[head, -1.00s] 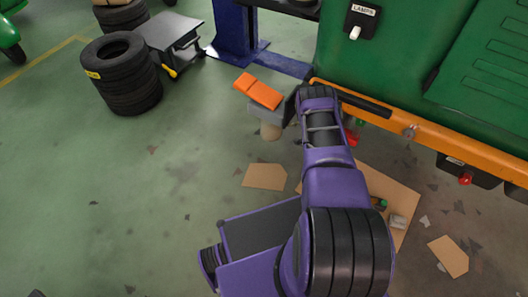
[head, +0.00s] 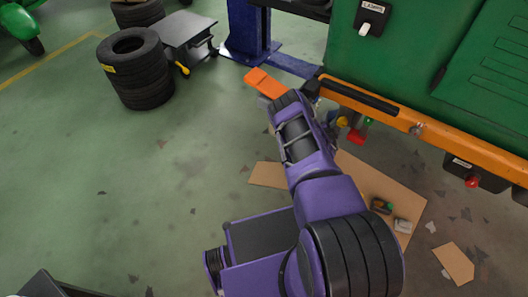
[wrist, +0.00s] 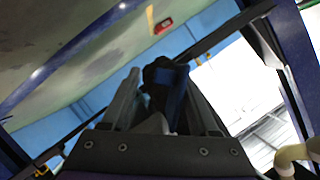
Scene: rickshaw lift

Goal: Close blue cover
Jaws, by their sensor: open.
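My gripper (wrist: 163,78) shows in the wrist view as two grey fingers standing apart. A dark piece with a blue face (wrist: 172,88) appears between or beyond them. I cannot tell whether it is the blue cover, or whether the fingers touch it. In the head view my purple arm reaches to the edge of the green rickshaw body (head: 400,60), and its own wrist hides the fingers. No blue cover can be made out there. Small yellow (head: 342,121), red (head: 357,137) and green (head: 367,122) parts show under the orange rail (head: 400,117).
An orange block (head: 266,83) lies just beyond my wrist. A switch marked LAMPS (head: 369,19) is on the green body. Stacked tyres (head: 136,70), a grey cart (head: 183,32) and a blue lift post (head: 246,28) stand behind. Cardboard (head: 385,190) lies on the floor. Floor at left is clear.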

